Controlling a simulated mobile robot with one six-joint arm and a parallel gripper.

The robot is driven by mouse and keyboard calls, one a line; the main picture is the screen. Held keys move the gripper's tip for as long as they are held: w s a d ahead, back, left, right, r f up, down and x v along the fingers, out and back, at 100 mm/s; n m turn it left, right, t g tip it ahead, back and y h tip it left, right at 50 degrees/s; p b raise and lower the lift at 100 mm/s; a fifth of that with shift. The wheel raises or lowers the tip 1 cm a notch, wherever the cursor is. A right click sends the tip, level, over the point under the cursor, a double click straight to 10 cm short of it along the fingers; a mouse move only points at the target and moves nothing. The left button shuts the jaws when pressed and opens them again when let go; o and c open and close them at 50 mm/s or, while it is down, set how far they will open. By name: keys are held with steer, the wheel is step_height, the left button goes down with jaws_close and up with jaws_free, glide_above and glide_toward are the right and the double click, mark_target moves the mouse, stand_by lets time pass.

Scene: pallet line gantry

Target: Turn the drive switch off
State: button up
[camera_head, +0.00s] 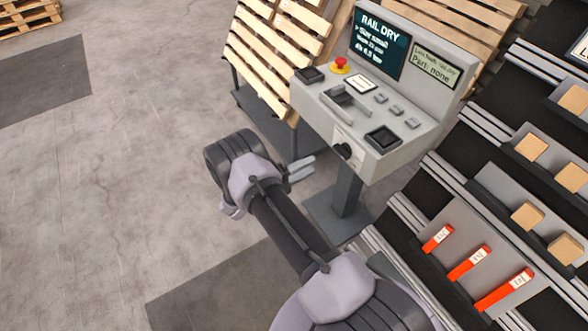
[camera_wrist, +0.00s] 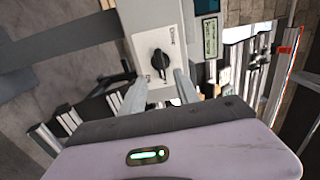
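The drive switch is taken to be the black rotary knob (camera_head: 343,151) on a pale plate on the front face of the grey control console (camera_head: 372,158). In the wrist view the knob (camera_wrist: 160,63) sits ahead of my fingers, its grip roughly upright; the small lettering on its plate is too small to read surely. My gripper (camera_head: 301,168) is left of the knob in the head view, apart from it. In the wrist view its two fingers (camera_wrist: 160,86) are spread with nothing between them.
The console top carries a red emergency button (camera_head: 340,66), several small buttons and a screen (camera_head: 378,44) reading "RAIL DRY". Wooden pallets (camera_head: 272,50) stand behind. A rack with orange-red pieces (camera_head: 470,263) and cardboard boxes (camera_head: 531,147) is at right. Open floor lies left.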

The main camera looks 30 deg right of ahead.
steer(key=a, duration=0.6)
steer(key=shift+s, duration=0.25)
